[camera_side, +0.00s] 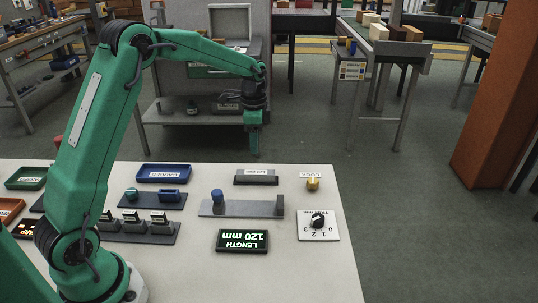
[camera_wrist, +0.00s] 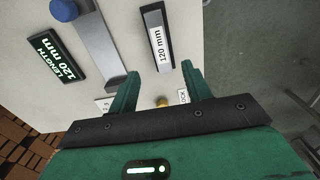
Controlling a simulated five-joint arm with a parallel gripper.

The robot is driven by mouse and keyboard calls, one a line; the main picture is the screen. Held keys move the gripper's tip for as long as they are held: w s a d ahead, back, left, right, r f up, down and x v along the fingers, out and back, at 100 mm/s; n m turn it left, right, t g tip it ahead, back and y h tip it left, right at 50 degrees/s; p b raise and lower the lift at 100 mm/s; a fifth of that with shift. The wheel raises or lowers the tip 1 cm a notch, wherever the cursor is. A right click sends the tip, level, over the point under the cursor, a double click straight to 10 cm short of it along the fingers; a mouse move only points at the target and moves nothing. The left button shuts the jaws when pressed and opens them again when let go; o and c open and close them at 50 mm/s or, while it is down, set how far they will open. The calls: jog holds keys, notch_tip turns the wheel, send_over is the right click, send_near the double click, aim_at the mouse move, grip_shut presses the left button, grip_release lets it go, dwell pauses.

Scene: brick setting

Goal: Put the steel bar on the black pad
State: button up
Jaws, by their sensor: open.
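My gripper (camera_side: 254,150) points down, raised above and beyond the table's far edge. In the wrist view its two fingers (camera_wrist: 160,70) stand apart with nothing held between them.
A display (camera_side: 242,241) reads "LENGTH 120 mm". A yellow knob (camera_side: 313,184) marked LOCK and a black dial (camera_side: 318,221) stand at the right. Blue tray (camera_side: 163,172), green tray (camera_side: 26,178) and dark racks (camera_side: 150,232) fill the left. The table's right front is clear.

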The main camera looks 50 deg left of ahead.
jog(key=shift+r, duration=0.25)
dwell(0.4)
jog(key=s+d+r+n+t, duration=0.1)
jog(key=s+d+r+n, duration=0.15)
jog(key=s+r, duration=0.4)
jog(key=s+d+r+n+t, duration=0.2)
jog(key=s+d+r, duration=0.2)
jog(key=s+r, duration=0.25)
jog(key=s+d+n+t, duration=0.1)
jog(key=s+n, duration=0.1)
jog(key=s, duration=0.6)
jog(key=s+d+f+n+t, duration=0.1)
jog(key=s+d+n, duration=0.1)
jog(key=s, duration=0.5)
jog(key=shift+s+f+t, duration=0.15)
jog(key=shift+s+t, duration=0.15)
jog(key=shift+s, duration=0.05)
jog(key=shift+n, duration=0.25)
